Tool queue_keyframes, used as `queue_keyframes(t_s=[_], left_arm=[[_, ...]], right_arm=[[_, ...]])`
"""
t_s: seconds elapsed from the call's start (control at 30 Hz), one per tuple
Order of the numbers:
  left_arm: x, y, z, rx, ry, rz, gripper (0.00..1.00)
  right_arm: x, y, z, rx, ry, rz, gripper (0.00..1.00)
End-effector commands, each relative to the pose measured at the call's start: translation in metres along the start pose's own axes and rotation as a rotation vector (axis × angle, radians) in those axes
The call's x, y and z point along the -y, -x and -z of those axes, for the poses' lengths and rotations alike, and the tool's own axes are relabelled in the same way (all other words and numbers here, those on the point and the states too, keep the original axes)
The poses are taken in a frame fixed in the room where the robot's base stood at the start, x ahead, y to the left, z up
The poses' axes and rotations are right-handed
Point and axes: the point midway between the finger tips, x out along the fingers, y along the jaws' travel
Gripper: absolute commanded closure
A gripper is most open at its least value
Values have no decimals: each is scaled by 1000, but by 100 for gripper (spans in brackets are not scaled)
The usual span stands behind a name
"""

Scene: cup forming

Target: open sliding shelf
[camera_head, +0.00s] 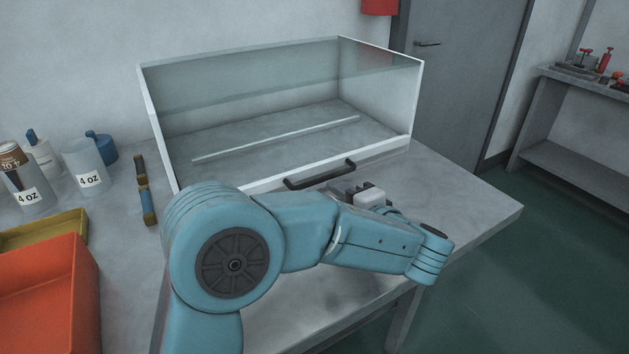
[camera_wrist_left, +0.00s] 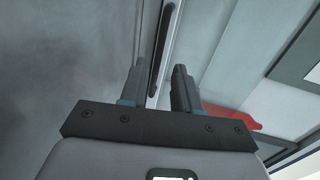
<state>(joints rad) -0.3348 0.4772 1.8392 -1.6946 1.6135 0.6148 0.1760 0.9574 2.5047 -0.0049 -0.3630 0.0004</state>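The sliding shelf (camera_head: 285,176) is the low front of a clear-walled case on the table, with a white-edged frame. Its black bar handle (camera_head: 320,176) sits on the front and also shows in the left wrist view (camera_wrist_left: 164,45). My right gripper is not in view.
An orange bin (camera_head: 48,295) and yellow tray (camera_head: 42,232) are at lower left. The table (camera_head: 470,203) is clear at right.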

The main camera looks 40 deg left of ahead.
Motion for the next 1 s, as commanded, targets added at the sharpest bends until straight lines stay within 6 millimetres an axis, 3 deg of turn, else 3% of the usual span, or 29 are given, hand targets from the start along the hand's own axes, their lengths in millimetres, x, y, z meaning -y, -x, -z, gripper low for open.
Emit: queue_keyframes(t_s=[0.2,0.4,0.8,0.87,0.9,1.0], left_arm=[[0,-52,-2,5,1,-1,69],[1,-83,-1,3,1,0,69],[1,-94,-1,0,0,0,69],[1,-94,-1,0,0,0,85],[1,-94,-1,0,0,0,98],[1,-94,-1,0,0,0,100]], right_arm=[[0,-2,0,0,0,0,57],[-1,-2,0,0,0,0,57],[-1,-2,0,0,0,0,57],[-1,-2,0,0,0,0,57],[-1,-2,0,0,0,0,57],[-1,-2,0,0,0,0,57]])
